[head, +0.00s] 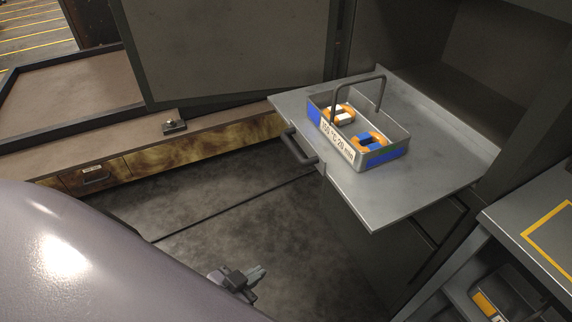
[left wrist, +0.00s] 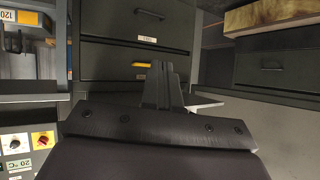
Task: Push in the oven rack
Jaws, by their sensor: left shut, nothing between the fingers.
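The oven rack (head: 440,187) is a flat grey metal plate, pulled out of the dark oven cavity at the right of the head view. A bar handle (head: 299,147) sits on its left front edge. A grey carrier tray (head: 345,158) with a tall handle stands on the rack and holds orange, white and blue parts. My left gripper (head: 258,272) is shut and empty, low in front of the rack and apart from it. In the left wrist view its closed fingers (left wrist: 166,68) point toward dark drawers. My right gripper is not in view.
An open dark door panel (head: 230,45) stands left of the rack. A low bench with drawers (head: 95,178) runs along the left. A grey shelf unit with a yellow-marked top (head: 535,215) stands at the lower right. The dark floor between is clear.

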